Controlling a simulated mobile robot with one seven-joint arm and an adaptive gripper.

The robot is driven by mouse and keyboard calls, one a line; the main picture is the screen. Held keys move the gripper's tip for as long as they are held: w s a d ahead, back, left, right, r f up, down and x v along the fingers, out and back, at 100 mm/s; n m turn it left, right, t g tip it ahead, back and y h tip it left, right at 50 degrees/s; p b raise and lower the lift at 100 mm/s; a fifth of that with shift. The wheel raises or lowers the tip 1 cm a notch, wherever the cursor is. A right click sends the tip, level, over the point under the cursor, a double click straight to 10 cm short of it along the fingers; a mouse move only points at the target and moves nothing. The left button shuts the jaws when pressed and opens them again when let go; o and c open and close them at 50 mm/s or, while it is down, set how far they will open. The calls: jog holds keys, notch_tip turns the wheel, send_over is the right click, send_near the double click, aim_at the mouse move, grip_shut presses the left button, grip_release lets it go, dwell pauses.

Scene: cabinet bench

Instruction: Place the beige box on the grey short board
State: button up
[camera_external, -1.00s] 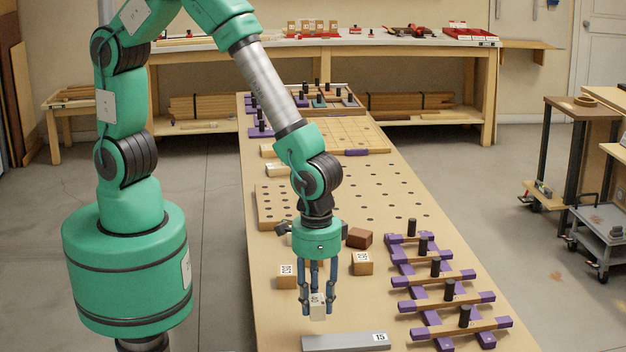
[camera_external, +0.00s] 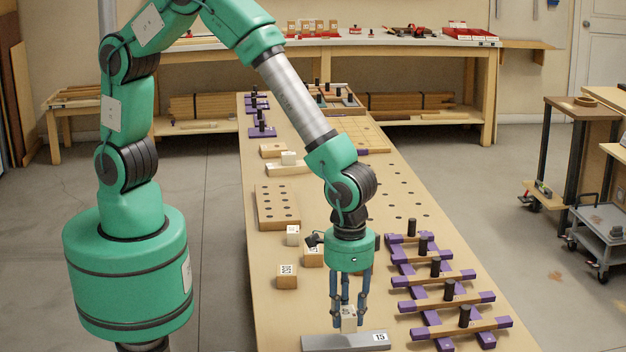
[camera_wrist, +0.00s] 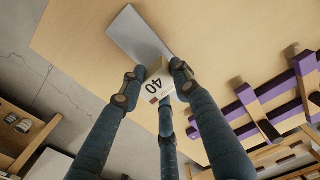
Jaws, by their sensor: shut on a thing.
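The beige box (camera_external: 348,320), a small pale cube with a printed label, is held between the fingertips of my gripper (camera_external: 348,314), which is shut on it. In the wrist view the box (camera_wrist: 158,84) shows the number 40. The grey short board (camera_external: 340,343) lies flat at the front of the bench, with a white label 15 at its right end. The box appears at the board's far edge in the external view. In the wrist view it overlaps one end of the grey board (camera_wrist: 138,36). I cannot tell whether they touch.
A purple and wooden rack with black pegs (camera_external: 446,290) stands close to the right of my gripper. A wooden cube (camera_external: 287,276) and another cube (camera_external: 312,257) sit behind and left. A pegboard with holes (camera_external: 277,206) lies further back. The bench front-left is clear.

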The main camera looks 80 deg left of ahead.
aim_at(346, 323)
jog(key=shift+f+b, duration=0.45)
jog(key=shift+f, duration=1.25)
jog(key=shift+f, duration=0.15)
jog(key=o, duration=1.2)
jog(key=shift+r, duration=0.2)
notch_tip(346, 323, up, 12)
jog(key=p, duration=0.3)
jog(key=shift+a, duration=0.1)
